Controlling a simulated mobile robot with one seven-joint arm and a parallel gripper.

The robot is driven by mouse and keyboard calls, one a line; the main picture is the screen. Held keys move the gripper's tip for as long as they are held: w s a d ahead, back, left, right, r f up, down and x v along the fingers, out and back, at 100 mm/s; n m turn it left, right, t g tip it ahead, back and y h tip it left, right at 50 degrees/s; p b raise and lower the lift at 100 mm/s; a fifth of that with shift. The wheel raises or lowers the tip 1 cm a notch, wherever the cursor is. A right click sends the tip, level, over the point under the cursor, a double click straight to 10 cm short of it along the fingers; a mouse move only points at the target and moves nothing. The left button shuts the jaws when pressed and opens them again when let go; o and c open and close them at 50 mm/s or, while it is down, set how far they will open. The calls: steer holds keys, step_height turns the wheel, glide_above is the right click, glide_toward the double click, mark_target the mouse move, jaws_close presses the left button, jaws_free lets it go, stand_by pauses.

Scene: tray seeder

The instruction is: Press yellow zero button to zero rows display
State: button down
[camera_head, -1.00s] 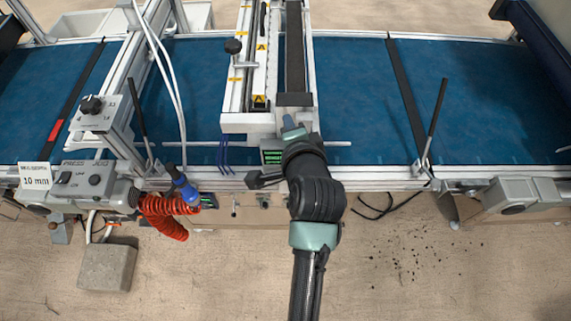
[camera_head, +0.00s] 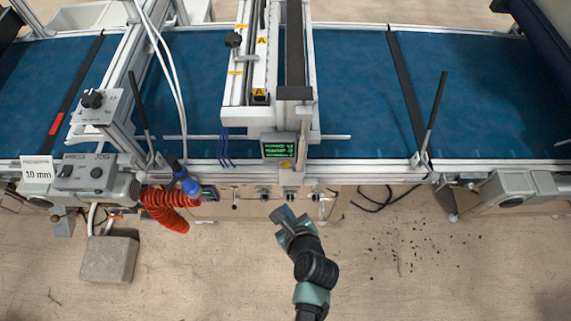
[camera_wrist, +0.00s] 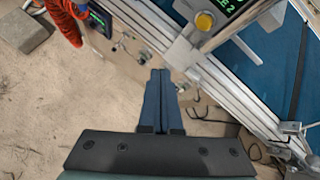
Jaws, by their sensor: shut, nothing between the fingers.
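The small display (camera_head: 279,148) with green text is mounted on the front of the seeder head. Its digits are too small to read there. In the wrist view the display (camera_wrist: 226,6) is cut off by the top edge. The round yellow button (camera_wrist: 204,21) sits on the panel just below the screen; it also shows small in the head view (camera_head: 286,164). My gripper (camera_head: 283,214) is in front of the machine, below and apart from the button. In the wrist view its blue-grey fingers (camera_wrist: 160,76) are together and empty.
A red coiled hose (camera_head: 165,209) with a blue fitting hangs left of my gripper. A grey control box (camera_head: 85,174) stands at left. A concrete block (camera_head: 109,260) lies on the floor. Open floor surrounds my arm.

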mark_target(285, 165)
steer(key=w+b, duration=0.3)
steer(key=w, duration=0.6)
stand_by(2.2)
steer(key=shift+w, duration=0.35)
steer(key=shift+w, duration=0.55)
stand_by(0.8)
steer(key=shift+s+r, duration=0.1)
steer(key=shift+s, duration=0.05)
steer(key=shift+s+p, duration=0.5)
steer(key=shift+s, duration=0.3)
steer(key=shift+s, duration=0.1)
